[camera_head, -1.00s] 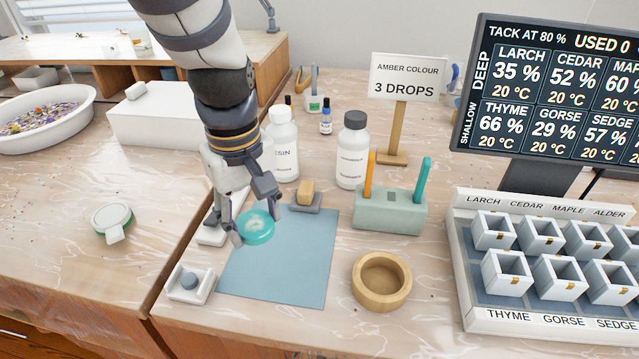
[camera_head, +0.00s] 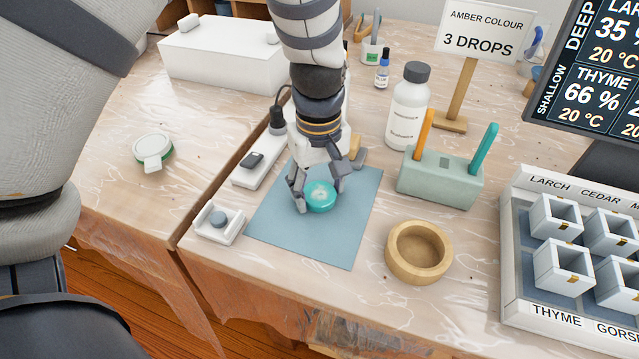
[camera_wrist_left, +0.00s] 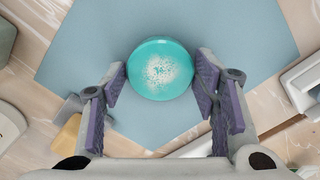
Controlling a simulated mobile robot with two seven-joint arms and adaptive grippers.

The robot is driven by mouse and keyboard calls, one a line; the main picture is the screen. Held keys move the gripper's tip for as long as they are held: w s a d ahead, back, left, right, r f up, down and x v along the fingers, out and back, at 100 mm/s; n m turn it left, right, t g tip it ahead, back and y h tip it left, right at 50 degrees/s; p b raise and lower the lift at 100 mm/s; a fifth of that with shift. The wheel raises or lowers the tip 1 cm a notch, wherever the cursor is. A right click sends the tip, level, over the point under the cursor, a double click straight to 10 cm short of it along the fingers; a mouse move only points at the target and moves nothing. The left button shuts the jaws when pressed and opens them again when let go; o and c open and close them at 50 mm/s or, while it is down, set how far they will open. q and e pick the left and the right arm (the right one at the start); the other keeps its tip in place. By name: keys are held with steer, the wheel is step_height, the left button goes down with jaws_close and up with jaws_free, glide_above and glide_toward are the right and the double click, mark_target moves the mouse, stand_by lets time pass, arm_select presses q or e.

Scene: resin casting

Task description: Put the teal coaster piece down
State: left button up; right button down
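The teal coaster piece (camera_head: 321,197) is a round disc with a pale speckled centre. It lies flat over the middle of the blue mat (camera_head: 275,228), on it or just above it; I cannot tell which. My left gripper (camera_head: 319,192) reaches down from above with a finger on either side of the coaster. In the left wrist view the coaster (camera_wrist_left: 160,68) sits between the two fingertips (camera_wrist_left: 161,68), which appear to touch its rim. Blue mat (camera_wrist_left: 75,65) surrounds it there. My right gripper is not in view.
A wooden ring-shaped dish (camera_head: 419,252) stands right of the mat. A green holder (camera_head: 440,180) with orange and teal sticks is behind it. A small white tray (camera_head: 219,225) and a white scale-like device (camera_head: 262,160) are on the left. The mat's front part is clear.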

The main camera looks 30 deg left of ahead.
mark_target(319, 193)
arm_select(q)
steer(key=shift+o, duration=0.6)
steer(key=shift+r, duration=0.1)
step_height(319, 193, up, 12)
steer(key=p, duration=0.1)
steer(key=shift+p, duration=0.35)
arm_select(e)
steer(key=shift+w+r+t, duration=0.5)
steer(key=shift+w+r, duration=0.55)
